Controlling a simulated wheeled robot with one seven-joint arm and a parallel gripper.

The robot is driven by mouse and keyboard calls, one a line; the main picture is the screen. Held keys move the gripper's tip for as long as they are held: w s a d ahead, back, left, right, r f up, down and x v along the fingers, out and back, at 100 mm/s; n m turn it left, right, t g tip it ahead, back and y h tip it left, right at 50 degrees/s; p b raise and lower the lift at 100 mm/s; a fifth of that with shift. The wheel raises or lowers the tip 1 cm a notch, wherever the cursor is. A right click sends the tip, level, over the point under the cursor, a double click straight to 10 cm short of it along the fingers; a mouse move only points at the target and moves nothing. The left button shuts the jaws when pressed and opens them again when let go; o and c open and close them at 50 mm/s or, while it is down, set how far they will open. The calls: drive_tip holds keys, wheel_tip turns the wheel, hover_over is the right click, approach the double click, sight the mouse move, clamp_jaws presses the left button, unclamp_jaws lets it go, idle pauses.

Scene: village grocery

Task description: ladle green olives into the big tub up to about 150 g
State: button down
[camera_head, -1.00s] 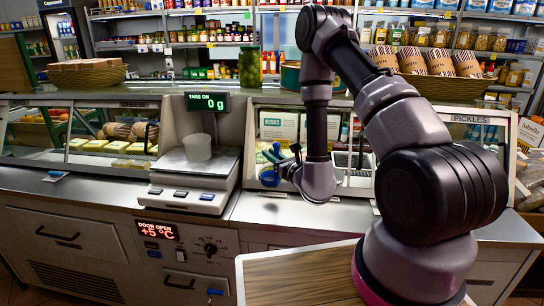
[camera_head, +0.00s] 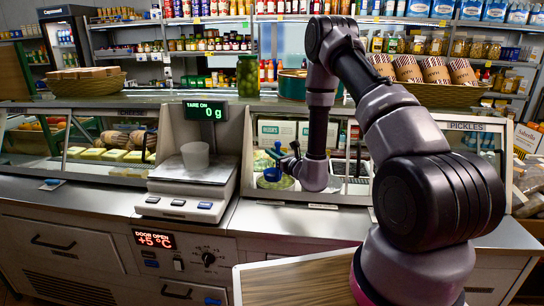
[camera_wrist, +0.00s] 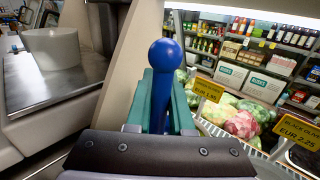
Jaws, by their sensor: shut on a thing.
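My gripper (camera_head: 288,158) is shut on the handle of a blue ladle (camera_head: 272,174) in front of the pickles case. The ladle's bowl hangs just left of my gripper; I cannot see what is inside it. In the wrist view the blue handle (camera_wrist: 165,85) stands between the green fingers of my gripper (camera_wrist: 160,105). A pale translucent tub (camera_head: 195,156) stands upright on the scale (camera_head: 190,188), left of my gripper; the tub also shows in the wrist view (camera_wrist: 52,48). The scale display (camera_head: 206,109) reads 0 g. I cannot make out the green olives.
The pickles case (camera_head: 340,170) has a frame and bins close around my gripper. Yellow price signs (camera_wrist: 207,90) and pale green and pinkish round goods (camera_wrist: 240,122) show beside it. A jar of green contents (camera_head: 248,76) stands on the shelf above. The steel counter front (camera_head: 290,218) is clear.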

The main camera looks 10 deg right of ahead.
sight(274, 169)
drive_tip(key=w, duration=0.1)
drive_tip(key=w+d+f, duration=0.1)
drive_tip(key=w+f, duration=0.1)
drive_tip(key=w, duration=0.1)
drive_tip(key=shift+d, duration=0.15)
wheel_tip(274, 169, down, 5)
drive_tip(key=shift+s+r, duration=0.1)
drive_tip(key=shift+f, duration=1.15)
drive_tip(key=shift+r, duration=0.1)
drive_tip(key=shift+r, duration=4.05)
drive_tip(key=s+a+r, duration=0.1)
drive_tip(key=s+a, duration=0.1)
drive_tip(key=s, duration=0.5)
drive_tip(key=s+a+r, duration=0.2)
drive_tip(key=s, duration=0.5)
drive_tip(key=shift+s+a, duration=0.15)
drive_tip(key=shift+a, duration=0.2)
